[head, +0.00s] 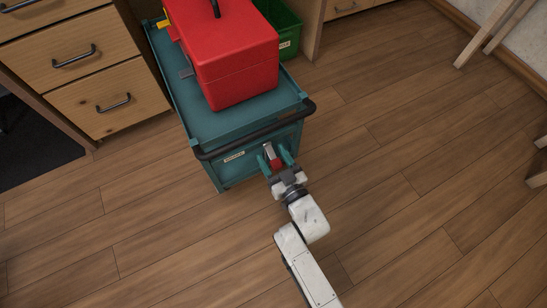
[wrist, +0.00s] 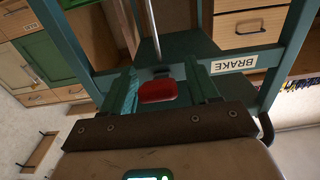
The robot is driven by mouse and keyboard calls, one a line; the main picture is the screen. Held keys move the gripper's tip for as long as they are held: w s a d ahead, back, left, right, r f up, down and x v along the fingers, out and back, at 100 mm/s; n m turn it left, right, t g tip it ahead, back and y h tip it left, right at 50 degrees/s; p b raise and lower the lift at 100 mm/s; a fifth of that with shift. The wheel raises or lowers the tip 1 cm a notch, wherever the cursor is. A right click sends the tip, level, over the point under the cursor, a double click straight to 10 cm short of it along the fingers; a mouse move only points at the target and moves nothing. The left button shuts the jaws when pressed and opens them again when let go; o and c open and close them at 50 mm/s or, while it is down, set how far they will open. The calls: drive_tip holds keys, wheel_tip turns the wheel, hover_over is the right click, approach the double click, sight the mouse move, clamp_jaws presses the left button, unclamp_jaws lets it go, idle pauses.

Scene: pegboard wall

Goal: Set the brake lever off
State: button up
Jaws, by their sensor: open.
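The brake lever (head: 269,153) is on the end face of a teal cart (head: 228,174), beneath its dark push handle. It has a pale metal shaft and a red tip, and the red tip (wrist: 158,91) shows clearly in the wrist view. My gripper (head: 274,161) is open at the lever, with one teal finger on each side of the red tip. In the wrist view a gap shows between the tip and the right finger; contact on the left is hard to tell. A white BRAKE label (wrist: 233,64) is on the cart frame beside the lever.
A red toolbox (head: 238,70) stands on the cart top. A green bin (head: 287,40) is behind it. Wooden drawers (head: 98,95) stand close on the cart's left. The wooden floor on the right and in front is clear, with wooden legs (head: 492,35) at the far right.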

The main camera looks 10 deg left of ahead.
clamp_jaws()
idle(0.5)
